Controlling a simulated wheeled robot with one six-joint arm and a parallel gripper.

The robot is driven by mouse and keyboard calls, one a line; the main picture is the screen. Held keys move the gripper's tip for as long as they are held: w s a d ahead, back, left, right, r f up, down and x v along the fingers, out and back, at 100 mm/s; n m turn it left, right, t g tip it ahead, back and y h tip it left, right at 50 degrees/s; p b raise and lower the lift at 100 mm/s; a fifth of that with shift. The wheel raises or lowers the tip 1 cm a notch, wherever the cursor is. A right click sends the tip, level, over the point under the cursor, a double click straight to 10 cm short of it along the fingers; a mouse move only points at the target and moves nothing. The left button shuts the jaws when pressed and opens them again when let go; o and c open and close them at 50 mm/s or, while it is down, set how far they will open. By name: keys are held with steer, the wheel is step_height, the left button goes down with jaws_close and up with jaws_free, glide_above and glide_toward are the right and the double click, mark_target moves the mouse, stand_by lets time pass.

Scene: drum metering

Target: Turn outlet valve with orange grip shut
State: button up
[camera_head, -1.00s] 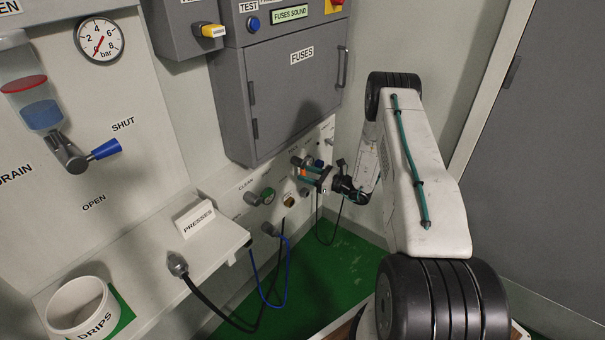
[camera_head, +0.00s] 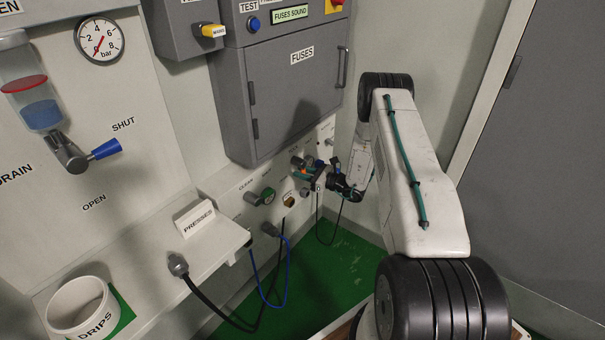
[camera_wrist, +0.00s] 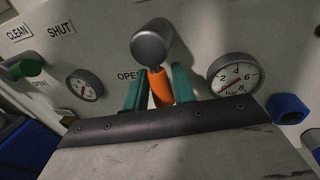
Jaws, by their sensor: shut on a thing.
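The outlet valve has a round grey body (camera_wrist: 152,46) and an orange grip (camera_wrist: 160,88), seen in the wrist view. The grip points down from the body in that view, beside an OPEN label (camera_wrist: 130,75). My gripper (camera_wrist: 158,90) has its two teal fingers on either side of the orange grip and is shut on it. In the head view my gripper (camera_head: 314,174) is at the low wall panel under the fuse cabinet. The valve is small and partly covered by the fingers there.
In the wrist view, a gauge (camera_wrist: 234,76) sits right of the valve, another (camera_wrist: 86,85) left, and a blue part (camera_wrist: 288,109) at far right. A green-handled valve (camera_head: 266,196) is left of my gripper. The fuse cabinet (camera_head: 290,100) overhangs; cables hang below.

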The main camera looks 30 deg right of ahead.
steer(key=n, duration=0.1)
steer(key=d+n, duration=0.1)
steer(key=n, duration=0.1)
steer(key=shift+w+d+r+n+g+h, duration=0.2)
steer(key=shift+w+n+g+h, duration=0.1)
steer(key=shift+n, duration=0.1)
steer(key=n, duration=0.2)
steer(key=d+r+n+h, duration=0.1)
steer(key=n, duration=0.2)
steer(key=d+r+n+h, duration=0.1)
steer(key=n, duration=0.1)
steer(key=shift+w+n, duration=0.3)
steer(key=shift+n, duration=0.1)
steer(key=shift+d+r+n+h, duration=0.1)
steer(key=shift+r+n+h, duration=0.25)
steer(key=shift+n, duration=0.6)
steer(key=shift+d+r+n+h, duration=0.1)
steer(key=shift+r+n+h, duration=0.25)
steer(key=shift+n, duration=0.6)
steer(key=shift+a, duration=0.1)
steer(key=o, duration=1)
steer(key=shift+r, duration=0.1)
steer(key=v, duration=0.7)
steer(key=shift+s, duration=0.35)
steer(key=shift+d, duration=0.2)
